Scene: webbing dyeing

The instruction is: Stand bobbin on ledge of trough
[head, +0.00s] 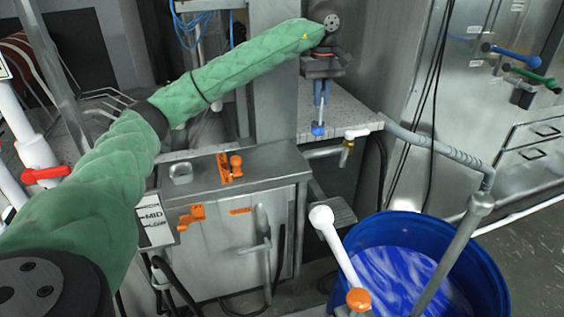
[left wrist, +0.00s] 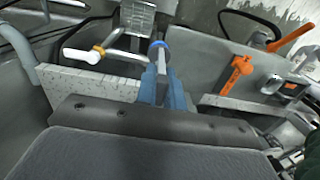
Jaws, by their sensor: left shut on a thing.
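My left gripper (head: 320,96) is at the end of the green-sleeved arm, pointing down over the speckled ledge (head: 352,113). It is shut on a slim grey bobbin with a blue end (head: 318,131), held roughly upright. The blue end hangs below the fingers, near the ledge's front edge; I cannot tell whether it touches. In the left wrist view the gripper's blue fingers (left wrist: 160,90) close around the bobbin, whose blue end (left wrist: 159,45) sticks out past them. The speckled ledge (left wrist: 85,84) lies to the left there. My right gripper is not in view.
A brass-and-white tap (head: 350,143) sits at the ledge's front right. A steel cabinet (head: 255,165) with an orange valve handle (head: 236,166) stands to the left. A blue drum (head: 488,270) of blue liquid and a white lever (head: 338,245) stand in front.

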